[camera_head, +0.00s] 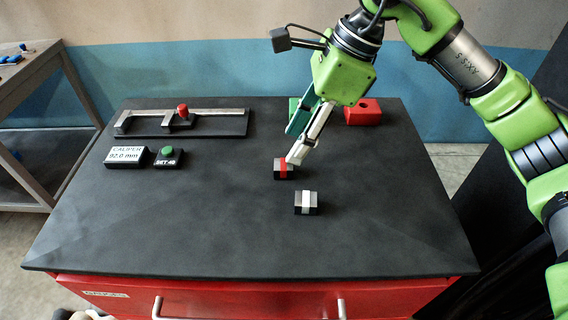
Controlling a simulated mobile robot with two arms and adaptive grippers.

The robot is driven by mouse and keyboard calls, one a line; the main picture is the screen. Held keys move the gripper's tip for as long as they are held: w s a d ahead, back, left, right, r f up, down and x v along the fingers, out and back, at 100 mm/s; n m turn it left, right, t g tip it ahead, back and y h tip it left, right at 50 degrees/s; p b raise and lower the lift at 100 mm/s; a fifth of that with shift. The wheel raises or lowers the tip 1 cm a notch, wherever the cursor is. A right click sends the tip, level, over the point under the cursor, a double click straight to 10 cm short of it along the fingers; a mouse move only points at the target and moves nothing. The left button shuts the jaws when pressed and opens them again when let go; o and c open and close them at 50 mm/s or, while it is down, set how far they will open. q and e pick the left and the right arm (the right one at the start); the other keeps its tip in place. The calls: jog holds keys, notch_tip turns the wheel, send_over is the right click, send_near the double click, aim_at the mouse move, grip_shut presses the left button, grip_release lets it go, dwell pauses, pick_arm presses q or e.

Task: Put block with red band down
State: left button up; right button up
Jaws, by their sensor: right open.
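The block with the red band (282,170) is a small dark block with a red stripe. It rests on the black table top (200,220) near the middle. My right gripper (294,148) reaches down from the upper right with its fingers just above and behind this block. Its fingers are apart, one pale and one green. The nearer pale fingertip covers part of the block's top edge, and I cannot tell whether it touches. My left gripper is not in view.
A block with a white band (306,203) stands in front. A caliper rig (182,121) with a red knob lies at the back left. Before it are a display (126,157) and a green button (168,156). A red box (363,112) and a green one stand behind my gripper. The table front is clear.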

aim_at(283, 163)
jog(key=x, duration=0.1)
jog(key=p+x, duration=0.1)
jog(key=x, duration=0.1)
jog(key=p+x, duration=0.1)
jog(key=shift+s+a+f, duration=0.1)
jog(key=shift+s+f, duration=0.25)
jog(key=shift+f, duration=0.05)
jog(key=shift+a+f, duration=0.15)
jog(key=shift+f, duration=0.15)
jog(key=shift+w, duration=0.1)
grip_shut()
